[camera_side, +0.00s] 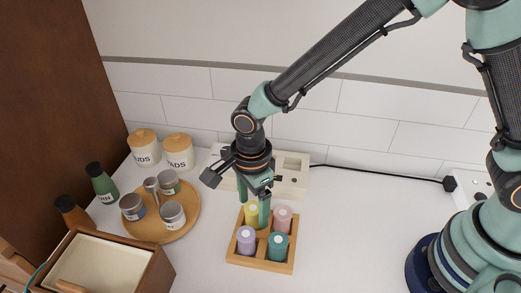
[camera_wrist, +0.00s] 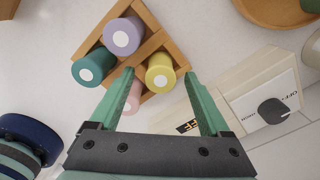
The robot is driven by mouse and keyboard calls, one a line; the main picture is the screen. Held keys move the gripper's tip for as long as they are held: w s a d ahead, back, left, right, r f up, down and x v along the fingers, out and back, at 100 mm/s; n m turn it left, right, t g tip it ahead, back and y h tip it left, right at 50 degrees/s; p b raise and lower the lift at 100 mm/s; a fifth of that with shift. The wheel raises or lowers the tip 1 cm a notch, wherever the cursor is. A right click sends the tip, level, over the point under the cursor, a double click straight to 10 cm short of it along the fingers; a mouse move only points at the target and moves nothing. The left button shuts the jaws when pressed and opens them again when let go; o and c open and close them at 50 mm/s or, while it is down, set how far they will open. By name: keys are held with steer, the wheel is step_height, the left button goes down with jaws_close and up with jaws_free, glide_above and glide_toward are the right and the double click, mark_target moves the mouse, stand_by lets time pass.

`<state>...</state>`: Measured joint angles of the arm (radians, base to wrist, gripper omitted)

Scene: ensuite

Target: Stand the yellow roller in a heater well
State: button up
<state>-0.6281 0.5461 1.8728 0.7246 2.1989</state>
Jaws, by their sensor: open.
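The yellow roller (camera_side: 251,212) stands in a wooden rack (camera_side: 250,261) with a pink, a purple and a teal roller. In the wrist view the yellow roller (camera_wrist: 160,76) shows its white-spotted end between my fingertips. My gripper (camera_side: 253,208) points down over it, open, with one green finger on each side; it also shows in the wrist view (camera_wrist: 158,75). I cannot tell whether a finger touches the roller. The cream heater (camera_side: 292,184) is behind the rack. One square well shows on its right; my gripper hides part of its top. The wrist view shows its OFF marking and dark knob (camera_wrist: 273,111).
A round wooden tray (camera_side: 190,222) with several jars is left of the rack. Two canisters (camera_side: 178,150), bottles (camera_side: 102,184) and a wooden box (camera_side: 150,281) are further left. A black cord (camera_side: 385,174) runs along the tiled wall. The counter right of the rack is clear.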

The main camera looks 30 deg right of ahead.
mark_target(253, 207)
steer(key=shift+f, duration=0.6)
jaws_close()
steer(key=shift+r, duration=0.15)
step_height(253, 207, up, 19)
steer(key=w+d+f, duration=0.7)
steer(key=w+d, duration=0.4)
steer(key=shift+w+d+f, duration=0.15)
steer(key=shift+w+f, duration=0.05)
steer(key=shift+f, duration=2.35)
steer(key=shift+w+d+f, duration=0.1)
steer(key=shift+w+f, duration=0.05)
steer(key=shift+f, duration=2.4)
